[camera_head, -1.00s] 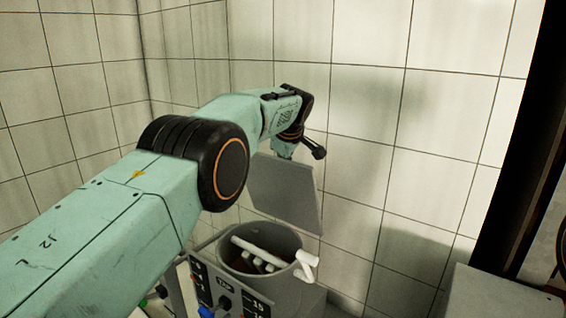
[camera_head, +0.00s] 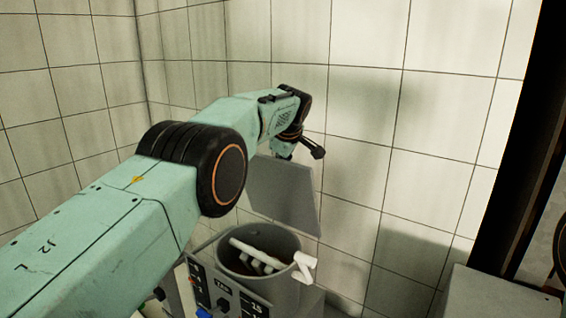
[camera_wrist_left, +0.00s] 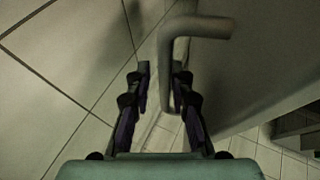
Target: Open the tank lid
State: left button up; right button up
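The tank (camera_head: 283,290) is a grey round vessel low in the head view. Its flat grey lid (camera_head: 285,195) stands raised and steeply tilted behind the opening, so the inside shows. A broad grey surface, probably the lid, fills the right side. My right gripper is not in view.
White bars (camera_head: 262,254) lie across the tank's opening. A control panel (camera_head: 222,296) with knobs is on its front. A tiled wall (camera_head: 365,130) stands close behind. A grey box (camera_head: 500,298) is at the lower right, beside a dark frame.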

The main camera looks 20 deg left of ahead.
pick_arm(q)
jog(key=shift+w, duration=0.1)
jog(key=shift+s+d+r, duration=0.2)
jog(key=shift+r, duration=0.4)
jog(key=v, duration=1.1)
jog(key=shift+s+a+f, duration=0.1)
jog(key=shift+s+f, duration=0.05)
jog(key=shift+s, duration=0.1)
jog(key=shift+f, duration=0.15)
